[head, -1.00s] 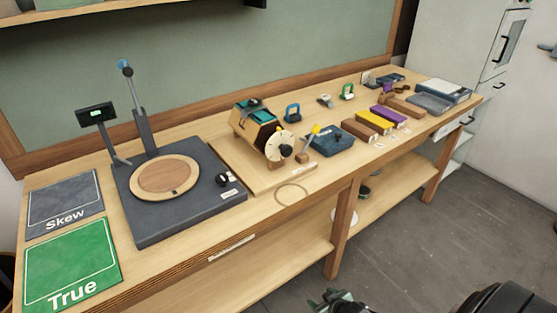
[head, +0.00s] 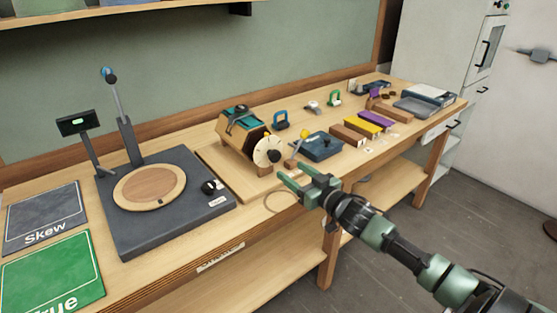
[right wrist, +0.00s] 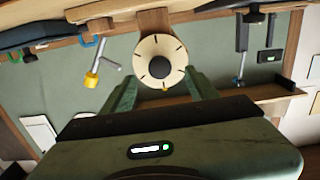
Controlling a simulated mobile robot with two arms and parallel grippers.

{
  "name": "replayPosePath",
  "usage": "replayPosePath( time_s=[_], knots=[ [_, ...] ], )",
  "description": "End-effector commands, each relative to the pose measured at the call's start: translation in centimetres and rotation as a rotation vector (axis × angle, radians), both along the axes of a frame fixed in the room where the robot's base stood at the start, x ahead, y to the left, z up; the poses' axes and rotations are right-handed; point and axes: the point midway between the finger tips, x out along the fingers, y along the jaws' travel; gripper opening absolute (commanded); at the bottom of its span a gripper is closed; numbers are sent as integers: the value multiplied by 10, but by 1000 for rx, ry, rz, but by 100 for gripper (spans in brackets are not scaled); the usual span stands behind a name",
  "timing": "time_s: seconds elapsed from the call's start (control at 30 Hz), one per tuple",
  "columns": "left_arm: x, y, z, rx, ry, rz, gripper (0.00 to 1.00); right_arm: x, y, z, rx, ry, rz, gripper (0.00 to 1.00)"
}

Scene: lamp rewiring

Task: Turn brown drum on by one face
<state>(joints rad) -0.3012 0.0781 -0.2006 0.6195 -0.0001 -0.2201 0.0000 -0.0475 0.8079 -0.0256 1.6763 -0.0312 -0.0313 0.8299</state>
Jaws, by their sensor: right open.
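The brown drum (head: 243,134) lies on its side on a wooden board, with teal patches on its faces and a dark clamp-like piece on top. Its cream dial (head: 267,151), with black marks and a dark knob, faces the front. In the right wrist view the dial (right wrist: 160,61) shows beyond my fingers, upside down. My right gripper (head: 295,188) is open and empty, in front of the drum and just right of and below the dial, apart from it. In the right wrist view its fingers (right wrist: 160,92) stand on either side of the dial. My left gripper is not in view.
A yellow-tipped lever (head: 297,148) stands right of the dial, beside a dark blue box (head: 322,146). A turntable base (head: 130,230) is on the left. Coloured blocks (head: 375,119) and a grey tray (head: 418,106) are farther right.

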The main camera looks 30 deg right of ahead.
Motion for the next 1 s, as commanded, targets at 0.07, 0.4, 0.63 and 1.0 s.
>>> replayPosePath(
  time_s=[0.07, 0.4, 0.63, 1.0],
  knots=[
    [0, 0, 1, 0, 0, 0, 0, 6, -3, 7, 0, -15, 7, 59],
    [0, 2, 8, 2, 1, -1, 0, 52, 1, 9, 2, -18, 7, 59],
    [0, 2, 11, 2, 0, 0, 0, 75, 3, 6, 3, -15, 8, 59],
    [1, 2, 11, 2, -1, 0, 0, 79, 3, 5, 2, -14, 8, 56]
  ],
)
